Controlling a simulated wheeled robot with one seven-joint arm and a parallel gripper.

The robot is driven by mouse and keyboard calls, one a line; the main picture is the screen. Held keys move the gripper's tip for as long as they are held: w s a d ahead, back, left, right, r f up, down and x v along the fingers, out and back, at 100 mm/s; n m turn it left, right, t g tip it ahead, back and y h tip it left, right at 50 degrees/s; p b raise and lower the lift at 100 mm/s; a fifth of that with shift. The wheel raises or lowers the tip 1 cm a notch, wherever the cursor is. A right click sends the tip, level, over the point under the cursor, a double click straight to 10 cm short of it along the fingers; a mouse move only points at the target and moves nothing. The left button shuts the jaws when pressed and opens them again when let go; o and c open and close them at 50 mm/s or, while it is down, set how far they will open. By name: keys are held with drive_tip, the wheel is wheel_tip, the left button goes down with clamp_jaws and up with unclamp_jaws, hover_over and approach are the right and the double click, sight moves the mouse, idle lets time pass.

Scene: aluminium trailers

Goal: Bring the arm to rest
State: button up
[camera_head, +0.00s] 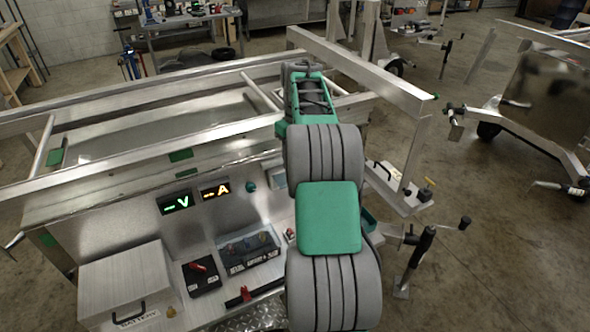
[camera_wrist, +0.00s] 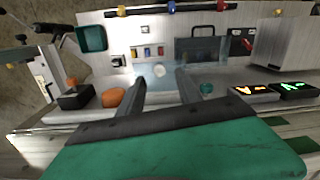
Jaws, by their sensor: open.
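My gripper (camera_wrist: 163,88) shows in the wrist view with its two dark fingers apart and nothing between them. Beyond the fingertips is the trailer's bright metal work surface (camera_wrist: 132,68), seen upside down. In the head view my grey and green arm (camera_head: 328,218) reaches forward from the bottom over the trailer (camera_head: 120,240). The fingers are hidden behind the arm there.
Lit V (camera_head: 176,203) and A (camera_head: 215,192) displays sit on the trailer panel. A metal battery box (camera_head: 125,280), a black switch box (camera_head: 201,274) and a clear-lidded case (camera_head: 248,250) stand below. A raised trailer rail (camera_head: 365,70) passes close to my arm.

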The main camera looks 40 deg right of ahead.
wheel_tip(320, 180, up, 4)
drive_tip(key=shift+d+f+p, duration=0.1)
drive_tip(key=shift+f+p, duration=0.05)
drive_tip(key=shift+p, duration=0.35)
drive_tip(key=shift+w+a, duration=0.1)
drive_tip(key=shift+a, duration=0.2)
drive_tip(key=s+a+r+t, duration=0.1)
drive_tip(key=s+a+r, duration=0.15)
drive_tip(key=a, duration=0.75)
drive_tip(key=s+a+r+t, duration=0.1)
drive_tip(key=a+r, duration=0.2)
drive_tip(key=a, duration=0.6)
drive_tip(key=s+a+f+t, duration=0.1)
drive_tip(key=s+a+f, duration=0.1)
drive_tip(key=s+a, duration=0.4)
drive_tip(key=s+a+f+t, duration=0.1)
drive_tip(key=s+a+f, duration=0.2)
drive_tip(key=s+a, duration=0.3)
drive_tip(key=shift+s+f+n+t+h, duration=0.3)
drive_tip(key=shift+s+t, duration=0.1)
drive_tip(key=shift+s, duration=0.1)
